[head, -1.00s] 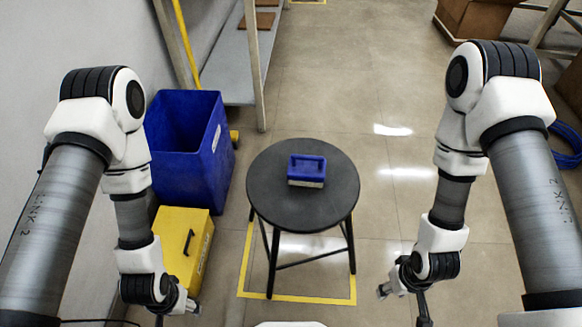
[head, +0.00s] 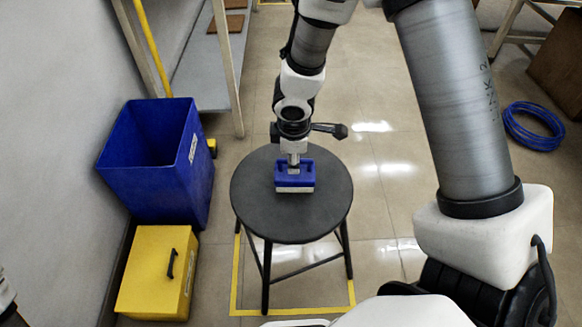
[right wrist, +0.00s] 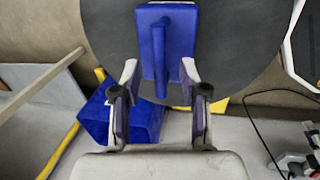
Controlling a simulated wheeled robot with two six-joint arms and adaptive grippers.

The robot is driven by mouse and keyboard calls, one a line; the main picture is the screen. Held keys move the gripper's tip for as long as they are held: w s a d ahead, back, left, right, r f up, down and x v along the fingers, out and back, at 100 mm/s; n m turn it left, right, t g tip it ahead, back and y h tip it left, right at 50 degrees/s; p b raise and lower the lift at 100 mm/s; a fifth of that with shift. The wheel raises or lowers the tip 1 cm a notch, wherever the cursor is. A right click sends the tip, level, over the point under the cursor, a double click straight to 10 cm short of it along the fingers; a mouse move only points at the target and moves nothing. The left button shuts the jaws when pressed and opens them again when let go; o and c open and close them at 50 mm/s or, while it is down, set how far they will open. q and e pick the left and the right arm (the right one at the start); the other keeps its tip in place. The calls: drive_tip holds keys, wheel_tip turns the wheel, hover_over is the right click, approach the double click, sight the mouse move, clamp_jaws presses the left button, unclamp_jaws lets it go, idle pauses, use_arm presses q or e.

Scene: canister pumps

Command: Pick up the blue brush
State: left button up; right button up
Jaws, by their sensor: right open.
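The blue brush (head: 295,175) lies on the round dark stool (head: 290,222), pale bristle edge toward me in the head view. My right gripper (head: 293,162) is above its far side, reaching down from the top of the picture. In the right wrist view the brush (right wrist: 154,30) shows its blue block and raised handle bar. The open fingers of my right gripper (right wrist: 159,70) stand on either side of the handle's line, with gaps between them and the handle. The head view partly hides the handle behind the gripper. My left gripper is not clearly visible.
A blue bin (head: 160,180) and a yellow box (head: 158,275) stand left of the stool. A shelf (head: 208,65) is behind the bin. A blue coil (head: 533,125) lies on the floor at right. The rest of the stool top is clear.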

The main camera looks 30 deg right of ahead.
drive_tip(key=shift+w+d+f, duration=0.1)
drive_tip(key=shift+f, duration=0.5)
drive_tip(key=shift+w+d+f, duration=0.1)
drive_tip(key=shift+f, duration=0.5)
use_arm(q)
drive_tip(key=shift+f, duration=0.7)
use_arm(e)
drive_tip(key=shift+r, duration=0.15)
clamp_jaws()
use_arm(q)
drive_tip(key=shift+r, duration=0.1)
